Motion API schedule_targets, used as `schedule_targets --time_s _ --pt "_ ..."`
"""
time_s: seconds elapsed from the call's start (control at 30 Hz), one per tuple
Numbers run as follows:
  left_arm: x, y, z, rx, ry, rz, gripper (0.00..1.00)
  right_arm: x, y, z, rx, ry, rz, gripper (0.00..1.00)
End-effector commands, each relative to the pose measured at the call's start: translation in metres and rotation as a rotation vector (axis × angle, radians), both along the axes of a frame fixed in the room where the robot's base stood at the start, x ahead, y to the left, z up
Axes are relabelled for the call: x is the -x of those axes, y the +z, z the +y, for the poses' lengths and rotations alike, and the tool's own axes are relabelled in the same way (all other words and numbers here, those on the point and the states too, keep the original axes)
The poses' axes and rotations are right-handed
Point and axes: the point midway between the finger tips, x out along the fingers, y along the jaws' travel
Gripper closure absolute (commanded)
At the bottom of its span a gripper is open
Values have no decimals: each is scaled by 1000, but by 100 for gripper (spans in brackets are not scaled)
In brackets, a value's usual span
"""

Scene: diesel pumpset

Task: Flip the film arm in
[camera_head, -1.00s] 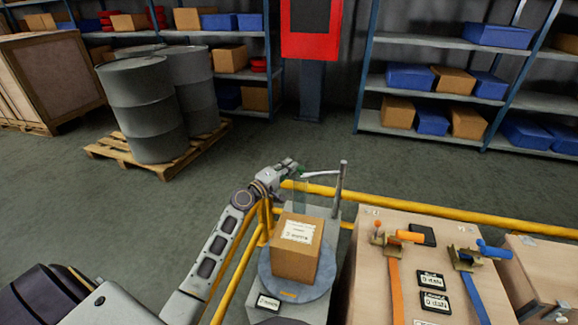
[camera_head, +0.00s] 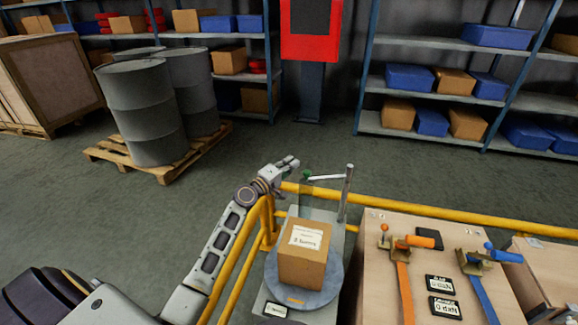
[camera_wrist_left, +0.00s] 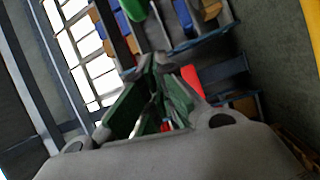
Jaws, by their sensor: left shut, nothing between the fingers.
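The film arm (camera_head: 328,177) is a thin pale bar reaching left from an upright grey post (camera_head: 346,193) behind the turntable. Its green tip (camera_head: 307,174) points toward my left gripper (camera_head: 294,162). My left gripper is shut and empty, just left of and slightly beyond the green tip, with a small gap that looks clear. In the left wrist view, the gripper's dark green fingers (camera_wrist_left: 154,62) are together, and a green piece (camera_wrist_left: 134,9), likely the tip, shows at the top edge. A cardboard box (camera_head: 303,268) stands on the round grey turntable (camera_head: 328,291). My right gripper is out of view.
Yellow railings (camera_head: 440,209) run behind and left of the turntable. A wooden bench (camera_head: 375,285) with orange (camera_head: 403,285) and blue (camera_head: 476,291) straps is at right. Grey drums (camera_head: 148,110) stand on a pallet at left. Open floor lies beyond the railing.

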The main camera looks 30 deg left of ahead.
Motion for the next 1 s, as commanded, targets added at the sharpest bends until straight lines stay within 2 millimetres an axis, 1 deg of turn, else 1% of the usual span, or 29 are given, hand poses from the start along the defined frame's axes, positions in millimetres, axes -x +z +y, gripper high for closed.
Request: schedule_targets --time_s 0.07,0.47,0.8,1.0 --pt "-2 1 0 0 0 0 100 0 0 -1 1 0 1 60" --pt "16 -1 5 -1 0 1 100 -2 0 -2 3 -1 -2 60" --pt "42 -3 13 -1 1 1 100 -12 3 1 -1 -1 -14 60" --pt "59 -5 18 0 0 2 100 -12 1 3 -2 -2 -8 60"
